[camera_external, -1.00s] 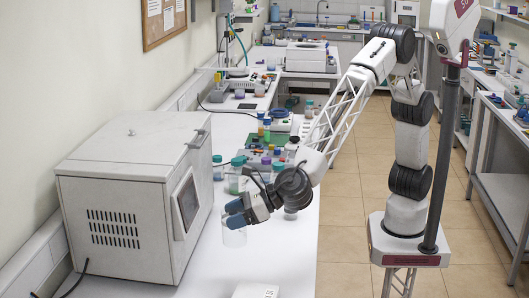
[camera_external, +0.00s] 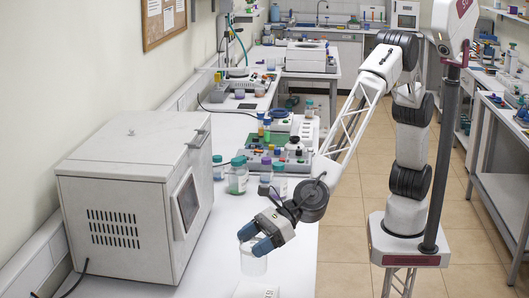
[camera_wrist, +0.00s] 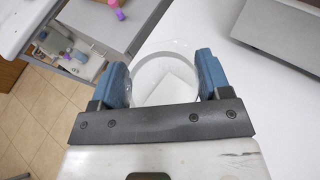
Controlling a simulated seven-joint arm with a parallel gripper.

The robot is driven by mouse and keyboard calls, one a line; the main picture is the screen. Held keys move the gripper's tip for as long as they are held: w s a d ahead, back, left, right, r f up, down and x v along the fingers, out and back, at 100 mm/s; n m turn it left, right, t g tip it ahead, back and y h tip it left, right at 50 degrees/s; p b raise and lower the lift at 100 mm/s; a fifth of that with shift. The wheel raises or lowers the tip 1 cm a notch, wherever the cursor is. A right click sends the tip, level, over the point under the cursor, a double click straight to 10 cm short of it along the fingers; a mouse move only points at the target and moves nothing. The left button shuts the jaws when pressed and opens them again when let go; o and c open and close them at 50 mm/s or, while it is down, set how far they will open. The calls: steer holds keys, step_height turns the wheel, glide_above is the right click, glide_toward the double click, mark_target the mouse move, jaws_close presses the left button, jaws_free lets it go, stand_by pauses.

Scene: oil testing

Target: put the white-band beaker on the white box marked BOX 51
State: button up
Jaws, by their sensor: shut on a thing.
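My gripper (camera_external: 256,239) is shut on a clear beaker with a whitish band (camera_external: 253,265), its blue fingers on either side of the rim. The beaker hangs roughly upright in the external view, just above the white box (camera_external: 250,292) in the picture. Only the top part of the box shows at the bottom edge, with part of its dark marking. In the wrist view the beaker (camera_wrist: 150,88) sits between the two fingers of my gripper (camera_wrist: 163,75). A pale square shape shows through the beaker, perhaps the box top. I cannot tell the exact height gap.
A large white cabinet-like machine (camera_external: 130,200) stands on the left of the bench. Teal-capped bottles (camera_external: 238,180) and a rack of small containers (camera_external: 265,160) stand behind my gripper. The white bench top (camera_external: 215,255) is clear between machine and beaker.

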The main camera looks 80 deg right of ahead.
mark_target(257, 265)
steer(key=shift+f, duration=2)
steer(key=shift+f, duration=0.1)
steer(key=shift+f, duration=1.9)
steer(key=shift+f, duration=0.1)
steer(key=o, duration=1)
steer(key=shift+c, duration=0.2)
steer(key=shift+s+d+r, duration=0.25)
steer(key=shift+s+r, duration=0.05)
steer(key=shift+s, duration=0.05)
steer(key=v, duration=1.1)
